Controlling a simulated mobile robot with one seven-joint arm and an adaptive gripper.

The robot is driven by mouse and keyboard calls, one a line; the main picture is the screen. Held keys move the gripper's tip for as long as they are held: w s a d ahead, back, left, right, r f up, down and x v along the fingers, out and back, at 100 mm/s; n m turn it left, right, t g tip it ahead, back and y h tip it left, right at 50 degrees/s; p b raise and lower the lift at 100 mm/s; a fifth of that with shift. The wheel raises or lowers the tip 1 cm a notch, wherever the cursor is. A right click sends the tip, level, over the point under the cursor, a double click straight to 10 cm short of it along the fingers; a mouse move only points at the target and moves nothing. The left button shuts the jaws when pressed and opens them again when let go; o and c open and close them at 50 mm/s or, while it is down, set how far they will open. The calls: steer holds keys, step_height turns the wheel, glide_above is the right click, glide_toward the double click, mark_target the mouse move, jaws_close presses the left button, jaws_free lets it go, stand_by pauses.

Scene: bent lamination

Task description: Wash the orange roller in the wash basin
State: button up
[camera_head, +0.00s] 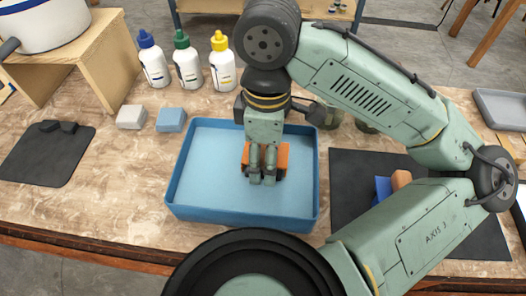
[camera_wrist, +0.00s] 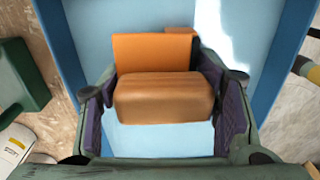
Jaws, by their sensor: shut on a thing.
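The blue wash basin (camera_head: 180,168) stands in the middle of the table with pale blue water or floor inside. My gripper (camera_head: 262,174) points down inside it, shut on the orange roller (camera_head: 283,156). The fingers partly hide the roller in the head view. In the wrist view, my gripper (camera_wrist: 163,108) has a finger at each side of the roller (camera_wrist: 163,97), which shows as a block with a flatter orange part above it. The basin wall (camera_wrist: 62,45) also shows there. I cannot tell whether the roller touches the basin floor.
Bottles with blue (camera_head: 153,62), green (camera_head: 187,62) and yellow (camera_head: 222,65) caps stand behind the basin. A pale block (camera_head: 131,117) and a blue block (camera_head: 171,120) lie at its back left. A dark mat (camera_head: 350,180) lies right, bearing a blue-and-orange object (camera_head: 400,180).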

steer(key=shift+w+a+r+p, duration=0.1)
steer(key=shift+a+r+p, duration=0.25)
steer(key=shift+r+p, duration=0.5)
steer(key=shift+w+a+r+p, duration=0.1)
steer(key=shift+a+r+p, duration=0.25)
steer(key=shift+r+p, duration=0.5)
steer(key=shift+a+r+p, duration=0.35)
steer(key=shift+r+p, duration=0.35)
steer(key=shift+p, duration=0.2)
steer(key=shift+w+a+r, duration=0.1)
steer(key=shift+a+r, duration=0.35)
steer(key=shift+r, duration=0.35)
step_height(320, 180, up, 5)
